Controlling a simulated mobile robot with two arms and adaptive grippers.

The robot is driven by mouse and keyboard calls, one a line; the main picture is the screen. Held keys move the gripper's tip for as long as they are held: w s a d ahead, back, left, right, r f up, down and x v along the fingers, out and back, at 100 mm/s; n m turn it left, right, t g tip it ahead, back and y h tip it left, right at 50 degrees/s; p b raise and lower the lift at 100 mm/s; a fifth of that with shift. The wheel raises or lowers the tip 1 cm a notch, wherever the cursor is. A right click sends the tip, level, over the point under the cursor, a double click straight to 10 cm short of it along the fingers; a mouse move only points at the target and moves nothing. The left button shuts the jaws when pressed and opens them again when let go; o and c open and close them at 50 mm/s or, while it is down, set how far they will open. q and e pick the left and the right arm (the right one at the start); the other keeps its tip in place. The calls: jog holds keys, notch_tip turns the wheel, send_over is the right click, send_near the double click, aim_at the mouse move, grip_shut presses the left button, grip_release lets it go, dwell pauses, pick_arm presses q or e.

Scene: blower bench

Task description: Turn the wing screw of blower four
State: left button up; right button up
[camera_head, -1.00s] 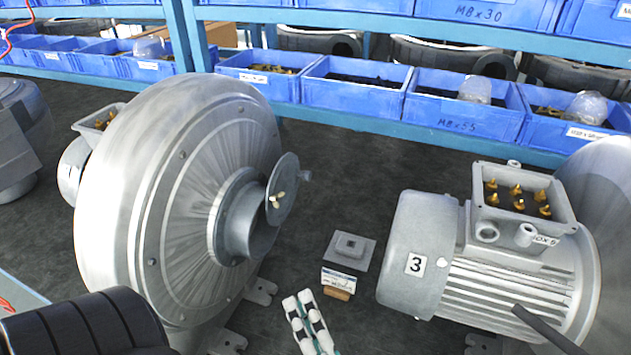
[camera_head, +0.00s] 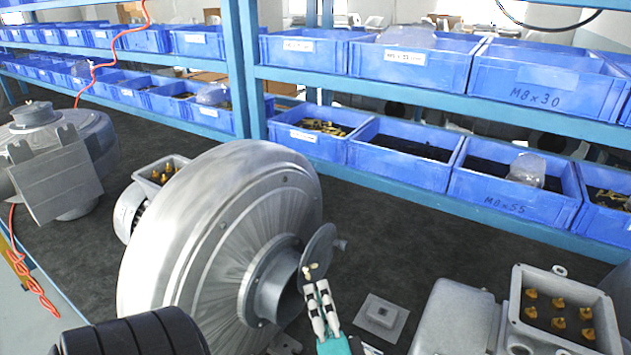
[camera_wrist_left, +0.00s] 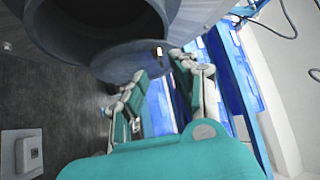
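A large silver blower (camera_head: 215,235) stands in the middle of the head view; I see no number on it. A round grey flap (camera_head: 319,250) covers part of its outlet pipe (camera_head: 268,285). A small pale piece (camera_wrist_left: 159,50) shows between the tips. My right gripper is not in view.
Another motor with an open terminal box (camera_head: 560,310) stands at the right. A grey square plate (camera_head: 382,315) lies on the dark bench near the gripper. Blue bins (camera_head: 405,150) line the shelf behind. Another blower (camera_head: 60,165) stands at the left.

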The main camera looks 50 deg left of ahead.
aim_at(310, 271)
pick_arm(q)
jog(key=p+x, duration=0.1)
jog(key=x, duration=0.2)
jog(key=shift+w+a+r, duration=0.1)
jog(key=shift+a, duration=0.25)
grip_shut()
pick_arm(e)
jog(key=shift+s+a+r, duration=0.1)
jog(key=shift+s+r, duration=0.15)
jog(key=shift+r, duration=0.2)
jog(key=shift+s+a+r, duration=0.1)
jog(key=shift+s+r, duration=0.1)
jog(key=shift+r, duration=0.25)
